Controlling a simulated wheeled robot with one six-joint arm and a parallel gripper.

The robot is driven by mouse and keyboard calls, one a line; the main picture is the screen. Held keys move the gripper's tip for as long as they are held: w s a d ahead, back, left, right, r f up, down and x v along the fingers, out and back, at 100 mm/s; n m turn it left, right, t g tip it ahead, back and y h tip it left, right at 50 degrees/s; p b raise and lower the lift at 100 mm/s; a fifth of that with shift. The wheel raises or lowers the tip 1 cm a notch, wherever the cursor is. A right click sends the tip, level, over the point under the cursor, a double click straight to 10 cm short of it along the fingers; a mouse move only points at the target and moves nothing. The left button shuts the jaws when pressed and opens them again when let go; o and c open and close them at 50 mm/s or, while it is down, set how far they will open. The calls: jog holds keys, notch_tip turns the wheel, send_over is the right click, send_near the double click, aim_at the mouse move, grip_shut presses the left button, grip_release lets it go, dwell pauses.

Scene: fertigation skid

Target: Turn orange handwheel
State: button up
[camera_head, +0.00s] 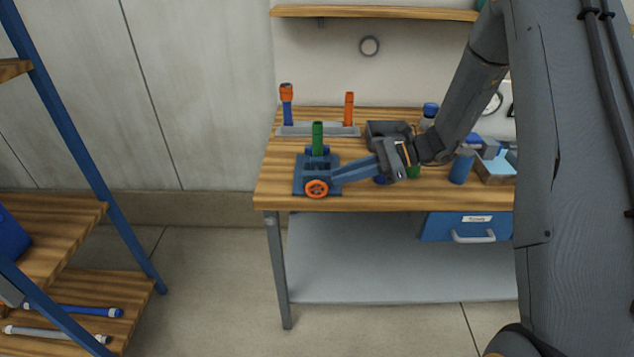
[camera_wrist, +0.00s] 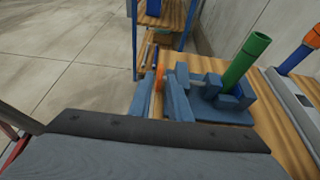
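The orange handwheel (camera_head: 317,189) is on the front of a blue fixture (camera_head: 301,172) near the table's front left edge. A green upright tube (camera_head: 318,138) stands in the fixture. My gripper (camera_head: 337,176) reaches in from the right, with its blue fingertips close to the wheel's right side. In the wrist view, my gripper (camera_wrist: 160,88) is open, with a gap between its fingers. The handwheel (camera_wrist: 159,76) shows nearly edge-on, in line with that gap near the fingertips. I cannot tell whether the fingers touch it.
A grey rack (camera_head: 318,131) with orange-topped parts stands behind the fixture. A grey block (camera_head: 388,132), a blue cylinder (camera_head: 461,168) and a tray (camera_head: 494,172) are to the right. A blue-framed shelf (camera_head: 90,160) stands at the left. Floor is free between shelf and table.

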aim_at(317, 180)
jog(key=p+x, duration=0.2)
jog(key=x, duration=0.5)
jog(key=shift+a+f+p, duration=0.1)
jog(key=shift+a+p, duration=0.2)
jog(key=shift+a, duration=0.05)
grip_shut()
